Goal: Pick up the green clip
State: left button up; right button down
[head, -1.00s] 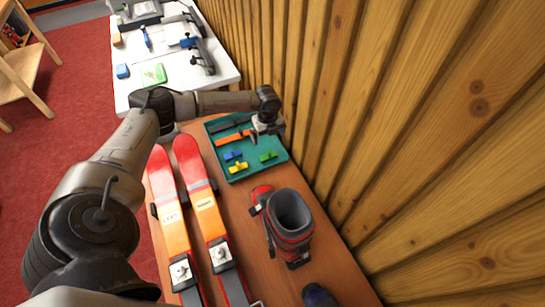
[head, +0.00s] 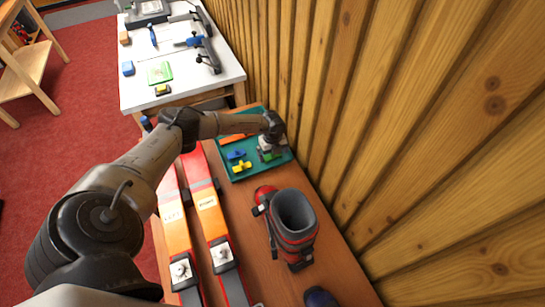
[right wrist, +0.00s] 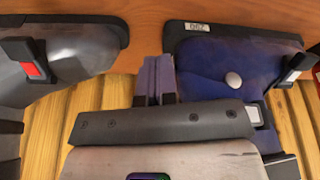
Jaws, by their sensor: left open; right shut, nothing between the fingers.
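The green clip (head: 267,157) lies in the teal tray (head: 243,174) on the wooden bench, in the head view. My left gripper (head: 270,151) is open right over it and partly hides it. I cannot tell whether the fingers touch the clip. A blue clip (head: 236,155) and a yellow clip (head: 242,167) lie to its left in the tray. My right gripper (right wrist: 158,75) shows in the right wrist view, shut and empty, in front of a blue boot and a grey boot.
Two red-orange skis (head: 212,215) lie left of the tray. A grey-red ski boot (head: 293,232) stands in front of it. An orange tool (head: 238,137) lies in the tray's far part. The plank wall (head: 400,150) bounds the right side. A white table (head: 190,85) stands behind.

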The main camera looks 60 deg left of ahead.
pick_arm(q)
jog(key=shift+f, duration=0.5)
jog(key=shift+c, duration=0.3)
jog(key=c, duration=0.8)
jog(key=shift+r, duration=0.2)
